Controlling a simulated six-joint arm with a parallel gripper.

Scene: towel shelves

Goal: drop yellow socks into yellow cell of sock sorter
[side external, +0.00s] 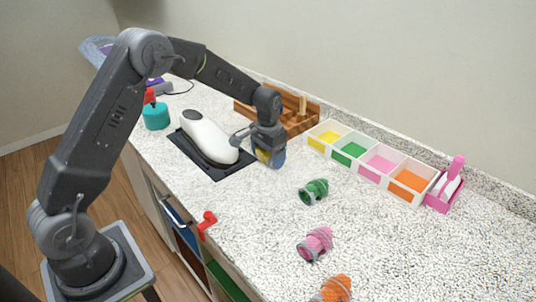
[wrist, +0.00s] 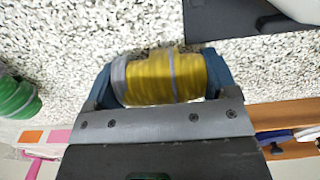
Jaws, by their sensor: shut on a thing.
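My gripper (side external: 269,158) is low over the speckled counter, beside the white iron on its dark mat. It is shut on the yellow socks (wrist: 155,79), a rolled bundle with grey bands. The bundle lies between the two blue fingers in the wrist view; in the side view it is mostly hidden by the gripper. The white sock sorter (side external: 390,152) stands at the back right along the wall. Its yellow cell (side external: 326,137) is the leftmost, followed by green, pink and orange cells. I cannot tell whether the bundle touches the counter.
Green socks (side external: 313,191), pink socks (side external: 315,243) and orange socks (side external: 334,290) lie on the counter. The white iron (side external: 207,138) is left of my gripper. A wooden organiser (side external: 293,125) stands behind it. A pink brush holder (side external: 441,200) is right of the sorter.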

